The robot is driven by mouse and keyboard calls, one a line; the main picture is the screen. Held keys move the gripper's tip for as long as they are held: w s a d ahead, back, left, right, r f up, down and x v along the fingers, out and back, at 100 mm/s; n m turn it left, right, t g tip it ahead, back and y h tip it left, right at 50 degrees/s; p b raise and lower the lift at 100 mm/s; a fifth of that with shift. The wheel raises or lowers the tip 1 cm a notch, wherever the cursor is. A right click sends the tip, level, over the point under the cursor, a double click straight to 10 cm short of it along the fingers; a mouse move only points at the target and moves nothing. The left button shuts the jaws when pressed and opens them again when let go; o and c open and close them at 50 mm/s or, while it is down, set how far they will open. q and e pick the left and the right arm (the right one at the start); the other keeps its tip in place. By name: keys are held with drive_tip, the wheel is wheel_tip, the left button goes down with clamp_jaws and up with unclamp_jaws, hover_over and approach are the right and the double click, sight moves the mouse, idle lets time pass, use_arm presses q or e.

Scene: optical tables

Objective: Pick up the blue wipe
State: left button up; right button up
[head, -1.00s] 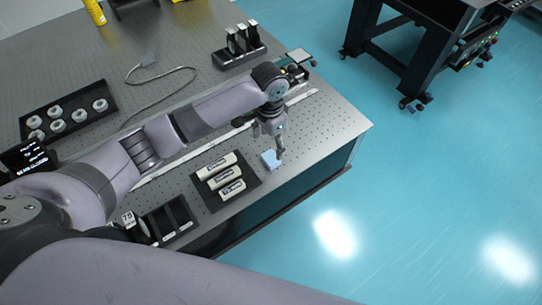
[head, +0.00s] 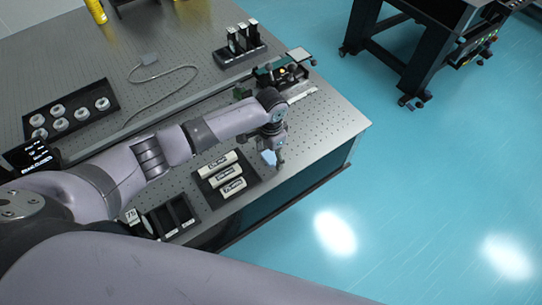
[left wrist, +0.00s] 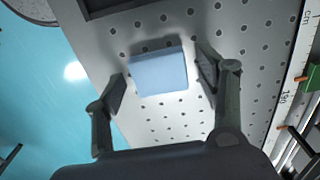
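The blue wipe (head: 269,157) is a small light-blue block near the front right corner of the optical table, partly covered by my left gripper in the head view. In the left wrist view the wipe (left wrist: 158,71) lies between the two fingers, with a gap on each side. My left gripper (left wrist: 164,86) is open and empty. In the head view my left gripper (head: 277,163) points down right at the wipe. My right gripper is not in view.
A black tray with white labelled cylinders (head: 228,179) lies just left of the wipe. A ruler rail (head: 180,110) with small optics crosses the table behind. The table's front edge is close; blue floor (head: 420,200) lies beyond.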

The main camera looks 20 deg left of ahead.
sight(271, 156)
use_arm(q)
drive_tip(key=c, duration=0.7)
wheel_tip(271, 156, up, 20)
drive_tip(key=b, duration=0.2)
